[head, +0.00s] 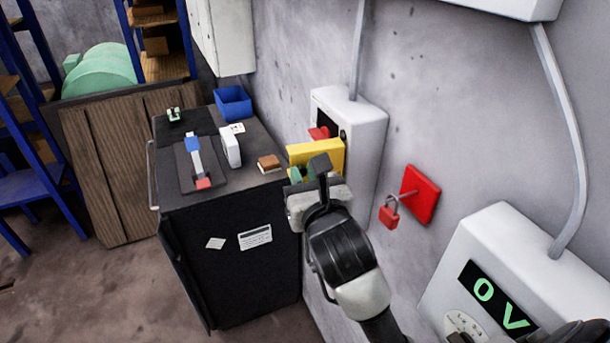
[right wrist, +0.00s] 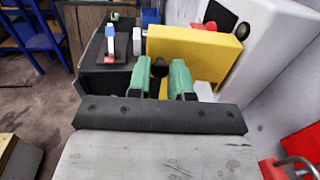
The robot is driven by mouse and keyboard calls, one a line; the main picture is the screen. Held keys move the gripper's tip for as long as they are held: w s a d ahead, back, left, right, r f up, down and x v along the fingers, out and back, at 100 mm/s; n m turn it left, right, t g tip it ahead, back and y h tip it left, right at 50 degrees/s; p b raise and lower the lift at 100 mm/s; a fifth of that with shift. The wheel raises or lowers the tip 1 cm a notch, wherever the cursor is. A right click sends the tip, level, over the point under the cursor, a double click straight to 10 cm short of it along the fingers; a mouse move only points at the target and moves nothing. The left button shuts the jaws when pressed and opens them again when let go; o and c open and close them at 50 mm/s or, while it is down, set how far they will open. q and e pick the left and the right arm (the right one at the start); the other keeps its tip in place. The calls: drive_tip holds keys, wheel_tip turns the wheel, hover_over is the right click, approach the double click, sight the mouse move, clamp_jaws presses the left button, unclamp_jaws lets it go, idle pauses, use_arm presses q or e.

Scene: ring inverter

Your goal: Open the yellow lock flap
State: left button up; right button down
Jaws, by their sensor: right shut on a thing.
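The yellow lock flap (head: 328,154) stands out from the front of a white wall box (head: 366,113) in the head view. In the right wrist view the yellow flap (right wrist: 195,55) fills the upper middle, just beyond my fingers. My right gripper (head: 305,174) is at the flap's near side, with its green fingers (right wrist: 163,80) shut on a small dark piece between them. That piece looks like a knob of the flap, but its join is hidden. A red switch part (head: 318,133) shows behind the flap.
A red padlock (head: 389,212) hangs from a red wall plate (head: 421,194) right of my arm. A meter box (head: 510,270) with a green display is at lower right. A black cabinet (head: 225,260) with tools and a blue bin (head: 233,103) stands left. The floor at lower left is clear.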

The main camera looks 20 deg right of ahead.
drive_tip(key=shift+r, duration=0.1)
drive_tip(key=c, duration=1)
unclamp_jaws()
drive_tip(key=shift+d, duration=0.1)
drive_tip(key=shift+c, duration=0.2)
drive_tip(key=shift+s+f, duration=0.2)
drive_tip(key=shift+s, duration=0.1)
drive_tip(key=s, duration=0.2)
drive_tip(key=shift+s+a+r, duration=0.2)
drive_tip(key=shift+s+a, duration=0.05)
drive_tip(key=shift+s, duration=0.05)
drive_tip(key=s+p, duration=0.7)
drive_tip(key=shift+s+a, duration=0.3)
drive_tip(key=shift+a, duration=0.15)
drive_tip(key=shift+f, duration=0.1)
